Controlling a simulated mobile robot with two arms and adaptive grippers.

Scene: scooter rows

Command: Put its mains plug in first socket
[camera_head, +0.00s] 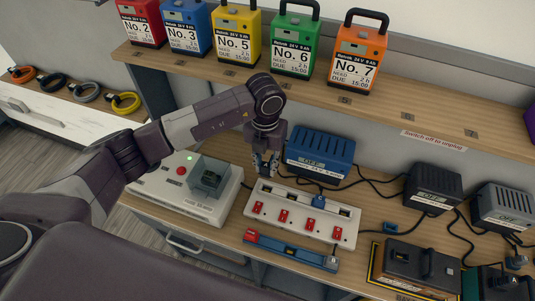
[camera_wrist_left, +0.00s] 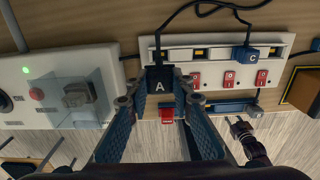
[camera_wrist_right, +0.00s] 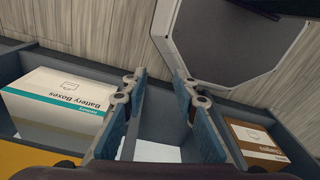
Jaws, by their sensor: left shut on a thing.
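My left gripper (camera_head: 265,163) is shut on a black mains plug marked A (camera_wrist_left: 160,80); the left wrist view also shows the fingers (camera_wrist_left: 158,93). A black cable runs up from this plug. A blue plug marked C (camera_head: 318,202) sits in the third place. Several red switches (camera_head: 283,216) line the strip's front. My right gripper (camera_wrist_right: 157,88) is open and empty, above a compartmented container.
A white unit with a clear cover (camera_head: 208,178) stands left of the strip. A blue charger (camera_head: 319,154) stands behind, grey chargers (camera_head: 433,188) to the right. A blue bar-like tool (camera_head: 290,252) lies in front. Coloured batteries (camera_head: 357,58) stand on the shelf above.

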